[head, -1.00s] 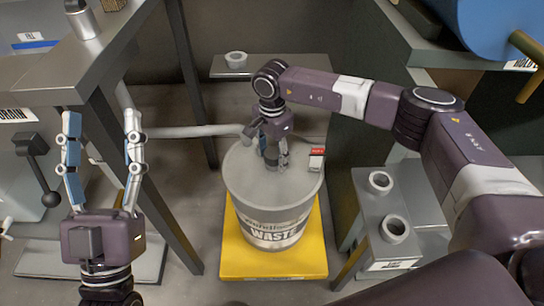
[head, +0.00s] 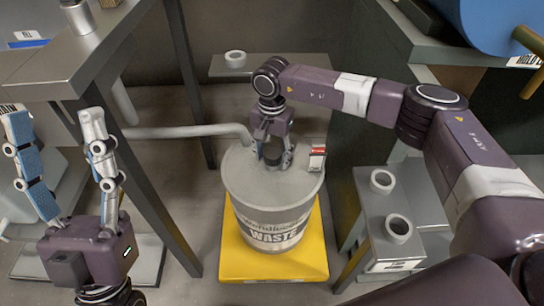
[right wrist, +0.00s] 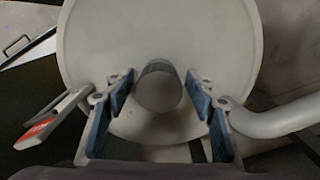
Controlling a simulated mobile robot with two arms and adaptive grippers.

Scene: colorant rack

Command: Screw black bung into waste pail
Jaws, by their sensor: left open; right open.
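The waste pail (head: 265,208) stands on a yellow platform, with "WASTE" on its front. The black bung (head: 270,154) appears as a short dark cylinder at the pail's top. It also shows in the right wrist view (right wrist: 158,90) as a dark grey round piece standing on the pail top. My right gripper (head: 272,158) points down over it, open, with a finger on each side and visible gaps (right wrist: 160,92). I cannot tell how deep the bung sits. My left gripper (head: 54,118) is open and empty, fingers up, well left of the pail.
A grey pipe (head: 185,131) ends close to the pail's top left. A red-and-white tag (head: 317,157) stands at the pail's right rim. A stand with two rings (head: 398,229) is at the right; another ring (head: 235,59) lies on a shelf behind. The yellow platform (head: 268,266) extends in front.

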